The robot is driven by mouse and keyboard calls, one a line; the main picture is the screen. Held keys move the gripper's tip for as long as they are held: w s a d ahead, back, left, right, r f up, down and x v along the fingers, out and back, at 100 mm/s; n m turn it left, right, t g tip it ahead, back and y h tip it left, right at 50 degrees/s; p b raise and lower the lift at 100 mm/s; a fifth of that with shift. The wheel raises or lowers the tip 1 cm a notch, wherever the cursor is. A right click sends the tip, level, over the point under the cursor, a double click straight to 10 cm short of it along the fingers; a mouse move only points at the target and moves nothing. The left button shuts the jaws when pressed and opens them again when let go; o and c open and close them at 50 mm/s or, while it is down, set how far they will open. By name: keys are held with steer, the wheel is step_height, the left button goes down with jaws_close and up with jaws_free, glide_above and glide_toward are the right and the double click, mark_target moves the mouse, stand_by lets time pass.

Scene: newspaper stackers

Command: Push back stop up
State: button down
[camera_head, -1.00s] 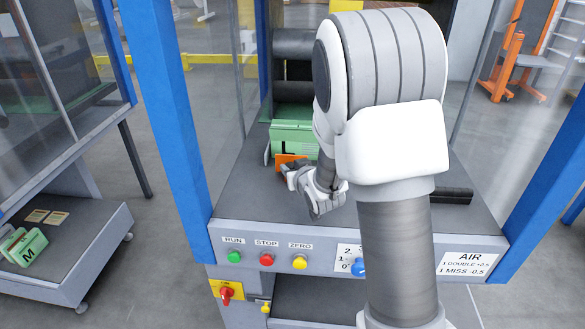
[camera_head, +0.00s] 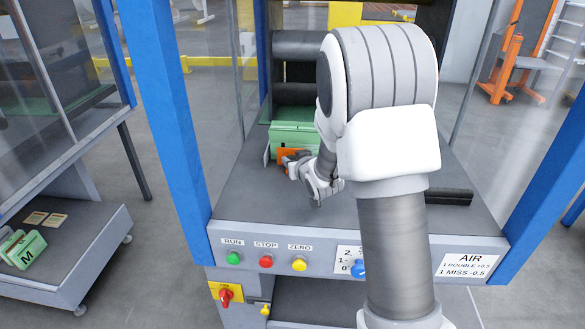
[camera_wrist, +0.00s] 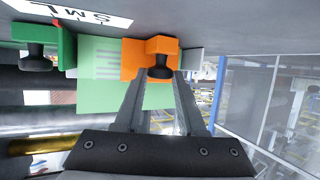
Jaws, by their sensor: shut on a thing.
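An orange block (camera_head: 290,154) with a black knob, which looks like the back stop, sits on the grey machine deck in front of a light green stack (camera_head: 291,134). In the wrist view the orange block (camera_wrist: 134,62) is near the top middle, its black knob (camera_wrist: 160,71) between my fingertips. My gripper (camera_wrist: 160,78) is shut on that knob; in the head view my gripper (camera_head: 291,168) is at the block's near side. The light green stack (camera_wrist: 98,70) lies behind the block in the wrist view. My arm hides part of the deck.
A dark green block (camera_wrist: 66,50) with its own black knob (camera_wrist: 38,57) stands beside a white S-M-L label (camera_wrist: 75,13). Dark rollers (camera_head: 298,44) lie behind the stack. Blue posts (camera_head: 165,100) and clear panels flank the deck.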

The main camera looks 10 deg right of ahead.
steer(key=shift+w+d, duration=0.1)
steer(key=shift+w, duration=0.25)
steer(key=c, duration=0.5)
jaws_free()
steer(key=p+v, duration=0.2)
steer(key=v, duration=1.5)
steer(key=shift+s, duration=0.25)
